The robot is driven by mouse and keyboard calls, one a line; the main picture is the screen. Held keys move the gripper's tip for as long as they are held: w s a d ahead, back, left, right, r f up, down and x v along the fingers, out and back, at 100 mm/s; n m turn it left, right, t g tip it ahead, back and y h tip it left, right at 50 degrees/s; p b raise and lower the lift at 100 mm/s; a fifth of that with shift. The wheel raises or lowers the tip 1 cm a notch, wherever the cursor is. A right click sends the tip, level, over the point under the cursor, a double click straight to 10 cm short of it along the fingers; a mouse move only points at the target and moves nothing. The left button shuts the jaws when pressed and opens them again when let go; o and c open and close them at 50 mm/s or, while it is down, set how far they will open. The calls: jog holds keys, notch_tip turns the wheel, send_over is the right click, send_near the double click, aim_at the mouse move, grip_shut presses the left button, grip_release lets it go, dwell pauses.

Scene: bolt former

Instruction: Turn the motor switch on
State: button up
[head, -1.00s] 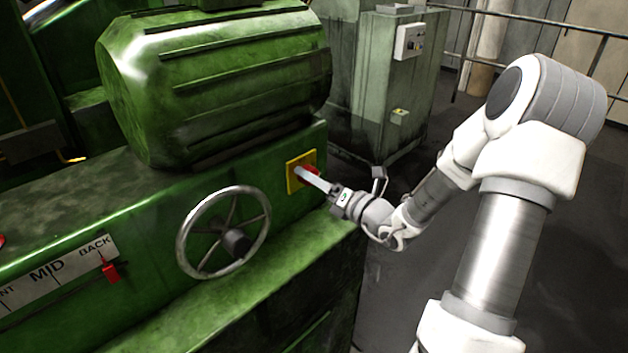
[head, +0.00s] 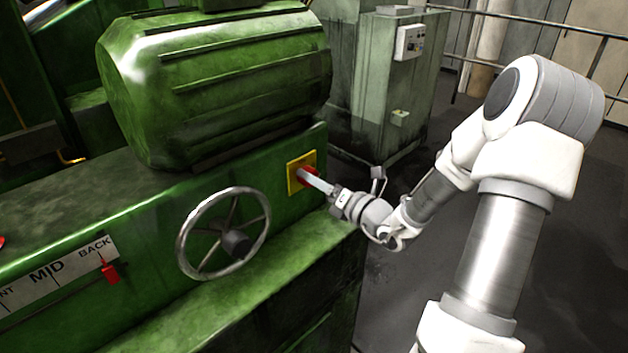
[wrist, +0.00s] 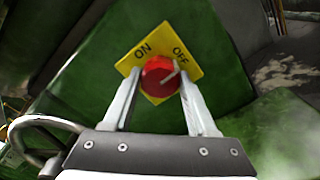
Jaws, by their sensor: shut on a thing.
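The motor switch is a red round knob (wrist: 157,72) on a yellow plate (wrist: 148,44) marked ON and OFF. In the wrist view a pale pointer mark on the knob points toward the OFF side. In the head view the yellow plate (head: 292,184) sits on the green machine's side, below the large ribbed motor housing. My gripper (wrist: 159,77) has one finger on each side of the knob and is shut on it. In the head view my gripper (head: 309,178) reaches the switch from the right and hides part of the knob.
A spoked handwheel (head: 225,233) stands out from the machine left of the switch. A red slider (head: 110,272) sits near BACK on a scale further left. A green cabinet (head: 375,90) stands behind. The floor right of the machine is open.

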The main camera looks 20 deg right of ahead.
jog(key=n+b, duration=1.6)
jog(key=n, duration=0.1)
jog(key=shift+f+n+b, duration=0.15)
jog(key=shift+n+b, duration=0.15)
jog(key=shift+b, duration=0.05)
dwell(0.5)
jog(key=o, duration=1.4)
jog(key=shift+c, duration=0.2)
